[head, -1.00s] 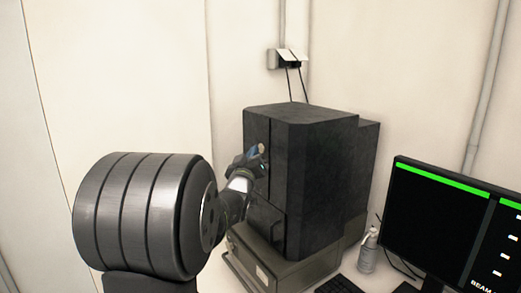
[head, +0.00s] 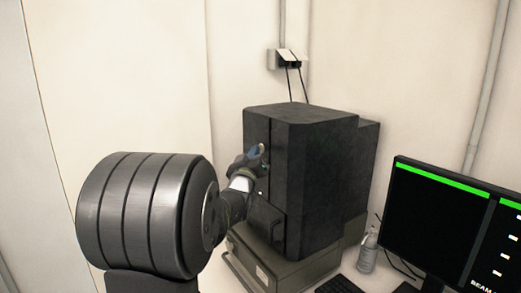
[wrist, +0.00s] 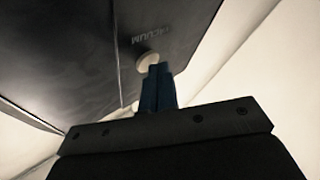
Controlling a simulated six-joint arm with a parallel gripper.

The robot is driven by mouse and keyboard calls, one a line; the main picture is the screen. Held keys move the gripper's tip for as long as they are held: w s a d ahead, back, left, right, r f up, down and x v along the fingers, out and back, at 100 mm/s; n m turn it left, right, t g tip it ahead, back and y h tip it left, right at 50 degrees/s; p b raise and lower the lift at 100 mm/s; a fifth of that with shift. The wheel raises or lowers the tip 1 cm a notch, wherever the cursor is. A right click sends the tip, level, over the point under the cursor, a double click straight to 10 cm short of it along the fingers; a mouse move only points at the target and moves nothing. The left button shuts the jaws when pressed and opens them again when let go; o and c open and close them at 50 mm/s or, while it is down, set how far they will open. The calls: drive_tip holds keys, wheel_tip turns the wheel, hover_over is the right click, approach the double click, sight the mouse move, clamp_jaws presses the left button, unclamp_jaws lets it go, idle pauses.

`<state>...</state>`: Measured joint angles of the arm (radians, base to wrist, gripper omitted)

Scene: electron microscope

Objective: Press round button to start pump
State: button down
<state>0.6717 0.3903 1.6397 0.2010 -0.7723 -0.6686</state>
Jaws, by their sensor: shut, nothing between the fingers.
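The round, pale button (wrist: 147,61) is on the dark microscope housing (head: 320,150), beside the word VACUUM in the wrist view. In the head view a small pale round spot, likely the same button (head: 262,147), shows on the housing's front. My gripper (head: 257,154) is at that front face. In the wrist view its blue fingers (wrist: 158,68) are shut with nothing between them. Their tips overlap the button's lower edge; I cannot tell whether they touch it. A second pale spot (wrist: 135,106) is partly hidden behind the fingers.
The housing stands on a grey base unit (head: 290,270). To its right are a spray bottle (head: 367,252), a keyboard (head: 338,286) and a monitor (head: 430,225). A wall box (head: 285,58) with cables is above and behind the housing.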

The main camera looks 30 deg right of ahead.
drive_tip(key=shift+a, duration=0.65)
drive_tip(key=shift+a, duration=0.1)
drive_tip(key=shift+a, duration=2.4)
drive_tip(key=a, duration=0.3)
drive_tip(key=shift+a, duration=0.4)
